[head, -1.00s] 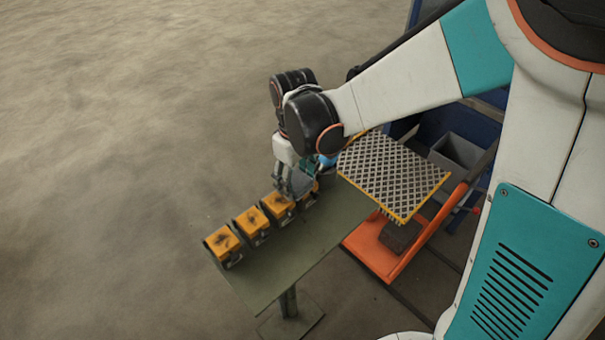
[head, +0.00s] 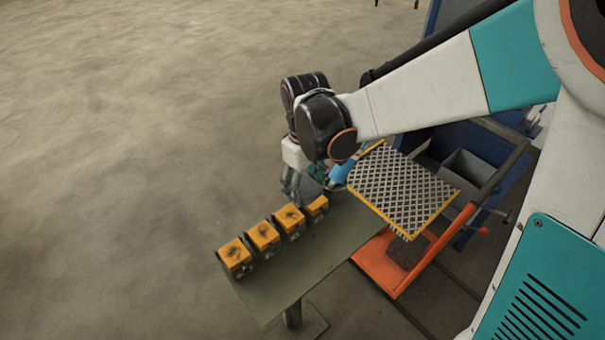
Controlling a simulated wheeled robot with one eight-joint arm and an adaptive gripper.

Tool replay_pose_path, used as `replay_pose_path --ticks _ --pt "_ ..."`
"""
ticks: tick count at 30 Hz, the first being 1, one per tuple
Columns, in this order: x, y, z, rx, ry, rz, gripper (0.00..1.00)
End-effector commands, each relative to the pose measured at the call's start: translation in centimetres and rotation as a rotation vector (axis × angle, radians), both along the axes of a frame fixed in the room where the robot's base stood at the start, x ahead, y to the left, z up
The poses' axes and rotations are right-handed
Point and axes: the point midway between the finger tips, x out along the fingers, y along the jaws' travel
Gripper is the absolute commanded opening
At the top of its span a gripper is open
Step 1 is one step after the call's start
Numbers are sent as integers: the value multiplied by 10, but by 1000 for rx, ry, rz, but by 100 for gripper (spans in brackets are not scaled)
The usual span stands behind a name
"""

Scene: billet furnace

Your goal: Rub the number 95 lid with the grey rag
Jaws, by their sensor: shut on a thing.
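Several small dark boxes with yellow lids stand in a row on a green-grey table (head: 315,250). From the near end, I see the first lid (head: 235,253), second lid (head: 263,236), third lid (head: 289,217) and fourth lid (head: 317,204). The first three have dark marks on top; their numbers are too small to read, so I cannot tell which is 95. My gripper (head: 298,190) points down just beyond the third and fourth boxes, apart from the lids. It is shut on a grey thing that appears to be the rag, mostly hidden by the fingers and wrist.
A checkered plate with yellow edges (head: 405,190) lies right of the table, above an orange frame (head: 385,270). A grey bin (head: 465,172) sits in a blue structure behind. A blue item (head: 341,171) shows beside my wrist. Open floor lies left.

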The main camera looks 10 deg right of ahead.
Motion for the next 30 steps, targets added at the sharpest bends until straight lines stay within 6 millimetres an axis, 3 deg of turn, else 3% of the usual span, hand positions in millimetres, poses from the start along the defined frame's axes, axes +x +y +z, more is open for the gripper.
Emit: replay_pose_path --ticks 4,17,30 --pt "0 0 15 0 0 0 37" --pt "0 0 19 0 0 0 37" --pt "0 0 47 0 0 0 37"
